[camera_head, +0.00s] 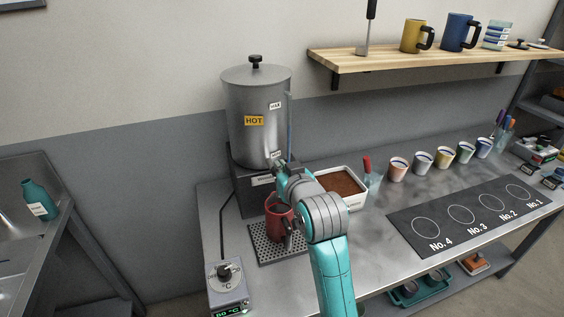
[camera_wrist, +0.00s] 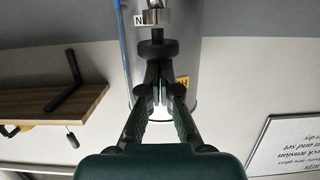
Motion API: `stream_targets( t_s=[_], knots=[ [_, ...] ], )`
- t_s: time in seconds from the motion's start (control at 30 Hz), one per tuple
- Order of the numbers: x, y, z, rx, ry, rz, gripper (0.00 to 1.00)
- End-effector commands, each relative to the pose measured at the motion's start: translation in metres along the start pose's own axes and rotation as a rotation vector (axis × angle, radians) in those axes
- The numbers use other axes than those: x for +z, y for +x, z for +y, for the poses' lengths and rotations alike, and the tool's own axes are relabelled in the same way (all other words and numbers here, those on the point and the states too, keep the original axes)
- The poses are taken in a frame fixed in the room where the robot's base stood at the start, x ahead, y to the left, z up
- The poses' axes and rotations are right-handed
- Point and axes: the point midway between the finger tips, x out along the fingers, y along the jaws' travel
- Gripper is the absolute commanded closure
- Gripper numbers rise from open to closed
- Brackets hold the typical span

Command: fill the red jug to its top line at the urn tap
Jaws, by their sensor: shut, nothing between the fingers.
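The steel urn (camera_head: 258,125) stands at the back left of the steel counter, with a HOT label and a thin level tube on its side. The red jug (camera_head: 275,222) stands upright on the drip tray (camera_head: 262,252) below the urn, partly hidden by my arm. Its fill line and contents are not visible. My gripper (camera_head: 281,167) is at the urn's lower front, above the jug. In the wrist view, my gripper's fingers (camera_wrist: 160,82) are shut and empty, their tips at the black tap knob (camera_wrist: 157,50); I cannot tell whether they touch it. The tap's outlet is hidden.
A container of brown grounds (camera_head: 340,187) stands right of my arm, beside a glass (camera_head: 374,181) with a red-handled tool. Several cups line the back, behind a numbered dark mat (camera_head: 470,214). A control box (camera_head: 228,287) sits at the front left. A wooden shelf (camera_head: 430,58) hangs above.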

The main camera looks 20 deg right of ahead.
Motion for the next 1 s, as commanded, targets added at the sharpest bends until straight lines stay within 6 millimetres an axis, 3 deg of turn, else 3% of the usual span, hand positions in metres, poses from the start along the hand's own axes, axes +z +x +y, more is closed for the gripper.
stream_targets(
  t_s=[0.33, 0.53, 1.0],
  knots=[
    [0.002, 0.000, 0.000, 0.000, 0.000, 0.000, 1.00],
    [0.020, 0.004, 0.000, 0.000, 0.000, -0.001, 1.00],
    [0.022, 0.005, 0.000, 0.000, 0.000, -0.006, 1.00]
  ],
)
